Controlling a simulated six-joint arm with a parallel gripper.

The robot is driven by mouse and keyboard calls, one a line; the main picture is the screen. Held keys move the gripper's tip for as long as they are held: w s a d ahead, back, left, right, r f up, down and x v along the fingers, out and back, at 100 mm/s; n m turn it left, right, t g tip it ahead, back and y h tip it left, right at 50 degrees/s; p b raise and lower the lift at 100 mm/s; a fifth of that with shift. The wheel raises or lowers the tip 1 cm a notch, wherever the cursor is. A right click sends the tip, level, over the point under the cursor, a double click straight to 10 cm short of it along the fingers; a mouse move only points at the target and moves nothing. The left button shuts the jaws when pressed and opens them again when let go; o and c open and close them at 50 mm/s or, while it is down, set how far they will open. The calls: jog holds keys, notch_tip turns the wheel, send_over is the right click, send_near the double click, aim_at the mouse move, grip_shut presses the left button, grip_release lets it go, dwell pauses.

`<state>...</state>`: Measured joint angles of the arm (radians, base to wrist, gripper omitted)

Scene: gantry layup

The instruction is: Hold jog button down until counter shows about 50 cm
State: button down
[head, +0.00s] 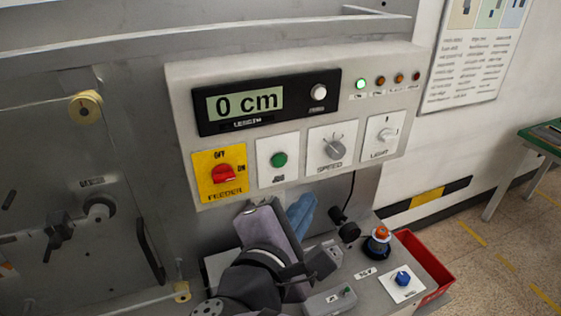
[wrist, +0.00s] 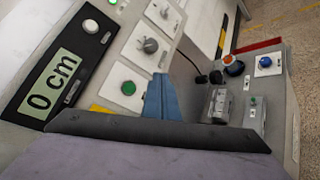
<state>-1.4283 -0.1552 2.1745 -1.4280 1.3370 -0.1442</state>
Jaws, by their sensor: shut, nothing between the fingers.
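The counter (head: 244,104) is a lit display in a black frame and reads "0 cm"; it also shows sideways in the wrist view (wrist: 53,84). A round green button (head: 279,159) sits on a white plate below it, with a small label too blurred to read surely; it looks like the jog button. It also shows in the wrist view (wrist: 128,88). My gripper (head: 303,208) has blue fingers, shut and empty, below and right of the green button in the head view. In the wrist view the fingers (wrist: 162,92) point up beside the button's plate, apart from the button.
The red feeder switch (head: 223,173) on its yellow plate is left of the button. The speed knob (head: 334,149) and light switch (head: 387,134) are to the right. Below stand an orange-topped knob (head: 380,236), a blue knob (head: 403,278) and a red bin (head: 425,262).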

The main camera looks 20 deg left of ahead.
aim_at(280, 161)
jog(key=w+a+p, duration=0.1)
jog(key=w+a, duration=0.5)
dwell(0.7)
jog(key=shift+w+a, duration=0.25)
dwell(1.9)
jog(key=shift+w+a, duration=0.15)
jog(key=shift+a, duration=0.05)
